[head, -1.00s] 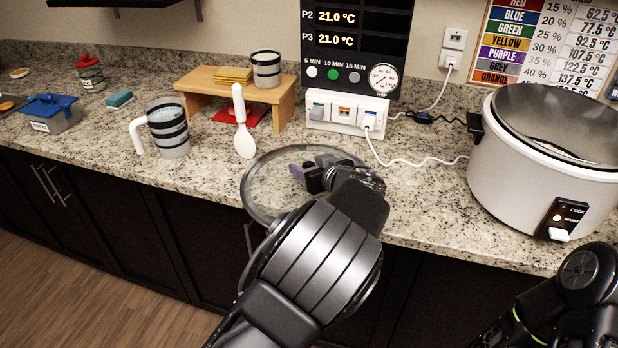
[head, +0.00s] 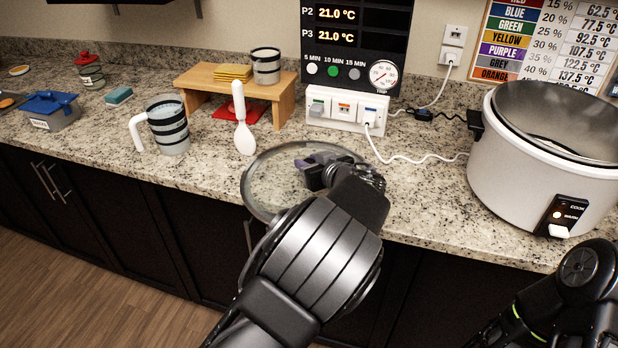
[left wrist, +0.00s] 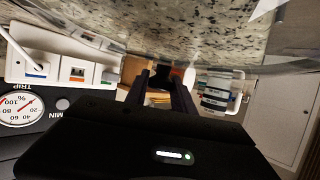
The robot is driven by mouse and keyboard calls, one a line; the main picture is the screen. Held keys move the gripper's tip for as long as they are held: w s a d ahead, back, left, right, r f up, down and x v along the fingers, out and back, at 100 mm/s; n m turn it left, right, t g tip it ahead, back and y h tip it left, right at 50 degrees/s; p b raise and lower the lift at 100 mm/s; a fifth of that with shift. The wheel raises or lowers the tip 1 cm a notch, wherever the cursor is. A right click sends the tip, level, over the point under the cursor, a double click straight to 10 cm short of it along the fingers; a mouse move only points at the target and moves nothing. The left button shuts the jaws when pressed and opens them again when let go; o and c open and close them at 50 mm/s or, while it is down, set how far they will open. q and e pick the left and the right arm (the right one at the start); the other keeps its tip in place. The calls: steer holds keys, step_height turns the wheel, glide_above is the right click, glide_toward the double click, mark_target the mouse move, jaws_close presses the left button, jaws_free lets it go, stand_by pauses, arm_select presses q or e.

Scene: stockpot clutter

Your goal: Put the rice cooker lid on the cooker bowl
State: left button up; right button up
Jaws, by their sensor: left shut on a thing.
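The rice cooker lid (head: 262,178) is a round glass disc with a metal rim, at the counter's front edge in the head view. My left gripper (head: 318,168) is over the lid and shut on it, at its middle; the grip itself is partly hidden by my wrist. In the left wrist view the two dark fingers (left wrist: 163,80) point away from the camera, with the glass close above them in the picture. The white cooker bowl (head: 535,165) stands at the right, open at the top, with a switch panel on its front. My right arm shows at the lower right, but its gripper cannot be seen.
A wooden stand (head: 237,92) and a striped jug (head: 167,128) are further left.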

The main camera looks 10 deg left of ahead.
arm_select(q)
jaws_close()
steer(key=shift+r, duration=0.1)
stand_by(0.7)
